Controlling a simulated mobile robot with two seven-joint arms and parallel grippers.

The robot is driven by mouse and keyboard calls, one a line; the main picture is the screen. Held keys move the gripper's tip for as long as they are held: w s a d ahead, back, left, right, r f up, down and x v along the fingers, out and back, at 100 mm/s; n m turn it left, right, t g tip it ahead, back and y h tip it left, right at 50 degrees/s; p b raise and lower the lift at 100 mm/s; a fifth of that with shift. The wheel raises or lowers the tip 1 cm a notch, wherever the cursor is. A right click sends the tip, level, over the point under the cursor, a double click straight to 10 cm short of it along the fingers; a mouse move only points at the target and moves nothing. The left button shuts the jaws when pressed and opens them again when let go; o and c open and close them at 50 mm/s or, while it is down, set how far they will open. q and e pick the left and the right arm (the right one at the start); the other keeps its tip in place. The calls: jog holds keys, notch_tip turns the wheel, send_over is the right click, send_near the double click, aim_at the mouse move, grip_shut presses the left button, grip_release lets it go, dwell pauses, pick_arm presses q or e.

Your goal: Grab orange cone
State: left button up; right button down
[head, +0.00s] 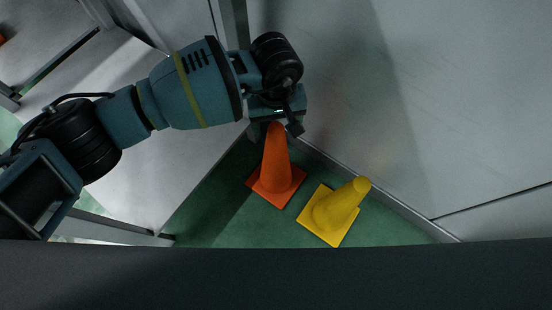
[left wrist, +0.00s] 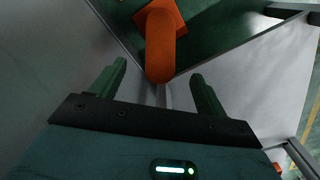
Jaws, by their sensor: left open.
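The orange cone (head: 276,167) stands upright on the green floor in the head view, its square base (head: 277,186) flat. Its tip is close to my left gripper (head: 281,124), which covers part of it. In the left wrist view the cone (left wrist: 160,45) shows beyond and between the two open fingers of my left gripper (left wrist: 160,85), with nothing held. I cannot tell whether the tip lies between the fingers or just short of them. My right gripper is not in view.
A yellow cone (head: 335,211) stands right beside the orange one. A grey wall (head: 400,100) runs behind and to the right of the cones. A pale panel or table (head: 150,180) lies to the left. Green floor (head: 215,205) is free between them.

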aim_at(276, 160)
pick_arm(q)
jog(key=shift+w+a+f, duration=0.1)
jog(key=shift+w+a, duration=0.05)
jog(key=shift+w, duration=0.15)
jog(key=shift+s, duration=0.1)
jog(key=shift+f, duration=0.35)
jog(key=shift+f+b, duration=0.45)
jog(key=shift+f, duration=0.4)
jog(key=shift+f+b, duration=1.3)
jog(key=shift+f, duration=1.35)
jog(key=shift+r, duration=0.1)
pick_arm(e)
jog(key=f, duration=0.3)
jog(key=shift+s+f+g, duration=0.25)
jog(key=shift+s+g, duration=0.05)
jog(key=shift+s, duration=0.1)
pick_arm(q)
jog(key=c, duration=0.8)
grip_shut()
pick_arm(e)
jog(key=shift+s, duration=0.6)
